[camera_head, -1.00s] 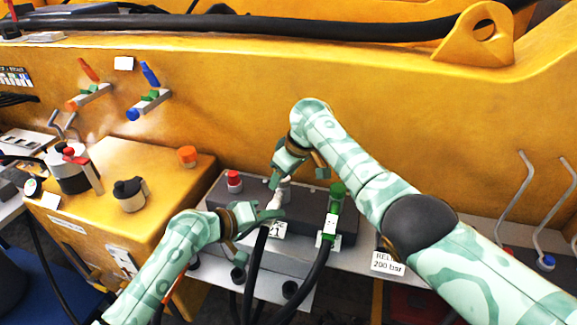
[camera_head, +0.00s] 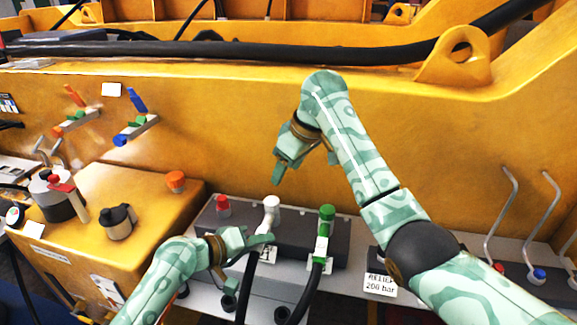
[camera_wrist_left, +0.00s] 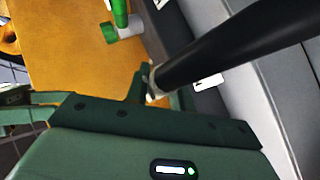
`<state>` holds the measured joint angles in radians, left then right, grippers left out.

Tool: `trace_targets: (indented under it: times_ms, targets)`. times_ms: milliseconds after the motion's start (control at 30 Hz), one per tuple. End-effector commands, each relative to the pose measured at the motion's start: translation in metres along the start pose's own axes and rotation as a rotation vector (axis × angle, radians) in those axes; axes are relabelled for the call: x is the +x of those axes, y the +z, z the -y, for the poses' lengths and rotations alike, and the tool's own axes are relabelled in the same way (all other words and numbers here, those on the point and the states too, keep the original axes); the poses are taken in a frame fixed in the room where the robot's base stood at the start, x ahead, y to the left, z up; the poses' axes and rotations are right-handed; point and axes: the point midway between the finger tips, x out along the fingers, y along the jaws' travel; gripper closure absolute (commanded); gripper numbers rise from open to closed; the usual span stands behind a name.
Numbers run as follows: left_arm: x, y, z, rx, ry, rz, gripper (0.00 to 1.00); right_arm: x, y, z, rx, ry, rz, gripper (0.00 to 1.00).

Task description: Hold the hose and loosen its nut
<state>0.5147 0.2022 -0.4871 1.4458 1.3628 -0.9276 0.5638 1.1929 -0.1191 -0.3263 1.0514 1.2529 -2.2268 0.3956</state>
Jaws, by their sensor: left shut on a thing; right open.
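A black hose (camera_head: 247,285) hangs from a white fitting (camera_head: 271,208) on the dark grey block (camera_head: 298,233). My left gripper (camera_head: 257,243) is shut on this hose just below the white fitting. In the left wrist view the thick black hose (camera_wrist_left: 235,45) runs from the upper right to between the fingers (camera_wrist_left: 155,85). My right gripper (camera_head: 290,172) is open and empty, above the white fitting and apart from it. Which part of the white fitting is the nut is too small to tell.
A green fitting (camera_head: 325,225) with a second black hose (camera_head: 309,292) stands to the right. A red cap (camera_head: 223,205) is to the left. A yellow box (camera_head: 140,205) with a black knob (camera_head: 118,222) stands further left. The yellow wall rises close behind.

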Motion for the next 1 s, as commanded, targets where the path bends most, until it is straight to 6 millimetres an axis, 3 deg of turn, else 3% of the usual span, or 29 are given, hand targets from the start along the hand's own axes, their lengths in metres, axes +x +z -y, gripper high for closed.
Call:
trace_targets:
  times_ms: [67, 100, 167, 200, 567, 1000]
  targets:
    - [0.0, 0.001, 0.001, -0.001, -0.002, 0.001, 1.0, 0.0, 0.0, 0.0, 0.0, 0.0, 0.0, 0.43]
    - [0.0, 0.001, 0.001, -0.001, -0.002, 0.001, 0.71, 0.0, 0.0, 0.0, 0.0, 0.0, 0.0, 0.43]
    - [0.0, 0.001, 0.001, -0.001, -0.002, 0.001, 0.54, 0.0, 0.0, 0.0, 0.0, 0.0, 0.0, 0.43]
    - [0.0, 0.001, 0.001, -0.001, -0.002, 0.001, 0.51, 0.0, 0.0, 0.0, 0.0, 0.0, 0.0, 0.43]
    - [-0.009, -0.001, 0.001, 0.0, -0.002, -0.001, 0.51, 0.001, 0.0, 0.0, 0.0, 0.0, 0.0, 0.43]
    - [-0.101, 0.0, 0.002, 0.001, -0.005, 0.001, 0.51, 0.001, 0.0, 0.0, 0.0, 0.0, 0.0, 0.43]
